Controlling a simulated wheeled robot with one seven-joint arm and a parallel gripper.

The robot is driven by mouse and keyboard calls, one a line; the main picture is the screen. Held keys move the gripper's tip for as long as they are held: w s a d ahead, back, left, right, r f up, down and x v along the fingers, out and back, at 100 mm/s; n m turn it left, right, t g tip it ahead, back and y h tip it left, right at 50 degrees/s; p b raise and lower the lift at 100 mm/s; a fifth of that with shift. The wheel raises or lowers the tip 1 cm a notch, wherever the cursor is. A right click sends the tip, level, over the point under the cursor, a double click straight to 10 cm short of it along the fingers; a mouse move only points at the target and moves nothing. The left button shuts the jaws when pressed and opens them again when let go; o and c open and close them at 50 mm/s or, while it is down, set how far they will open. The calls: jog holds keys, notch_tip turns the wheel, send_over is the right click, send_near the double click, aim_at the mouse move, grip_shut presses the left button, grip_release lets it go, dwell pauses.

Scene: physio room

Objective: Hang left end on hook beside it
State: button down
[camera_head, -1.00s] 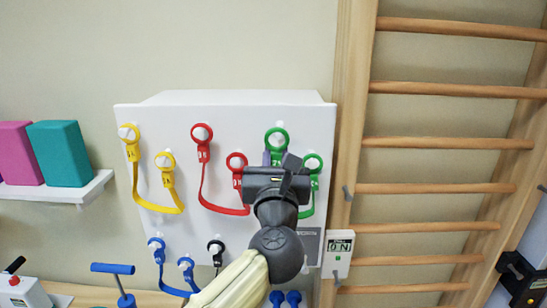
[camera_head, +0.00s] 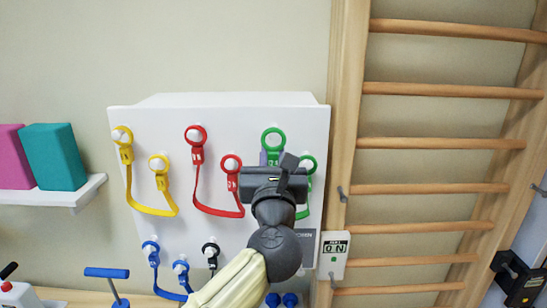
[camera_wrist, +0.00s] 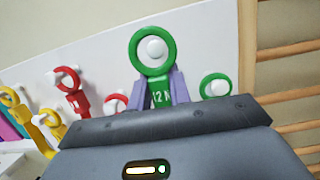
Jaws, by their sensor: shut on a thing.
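The green band's left end is a ring (camera_head: 273,139) with a tab marked "12 N" (camera_wrist: 160,93). My gripper (camera_wrist: 161,90) is shut on this tab, with a purple finger on each side. A white hook (camera_wrist: 153,49) shows inside the ring opening. I cannot tell whether the ring is around the hook or just in front of it. The green band's right end (camera_head: 308,164) shows at a white hook, lower and to the right; it also shows in the wrist view (camera_wrist: 214,86). My gripper and wrist hide most of the green strap.
The white board (camera_head: 120,190) also bears a yellow band (camera_head: 150,210), a red band (camera_head: 220,212) and blue and black ends below. Wooden wall bars (camera_head: 440,143) stand to the right.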

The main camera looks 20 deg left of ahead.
jog(key=shift+f+x, duration=0.15)
jog(key=shift+x, duration=0.6)
jog(key=shift+f+x, duration=0.2)
jog(key=shift+x, duration=0.55)
dwell(0.5)
jog(key=shift+w+a, duration=0.1)
jog(key=shift+w, duration=0.25)
jog(key=shift+w+a+b, duration=0.15)
jog(key=shift+w+b, duration=0.15)
jog(key=shift+w, duration=0.05)
jog(key=shift+f+b, duration=0.4)
jog(key=shift+b, duration=0.1)
dwell(0.3)
jog(key=c, duration=1.1)
grip_release()
jog(key=shift+o, duration=0.2)
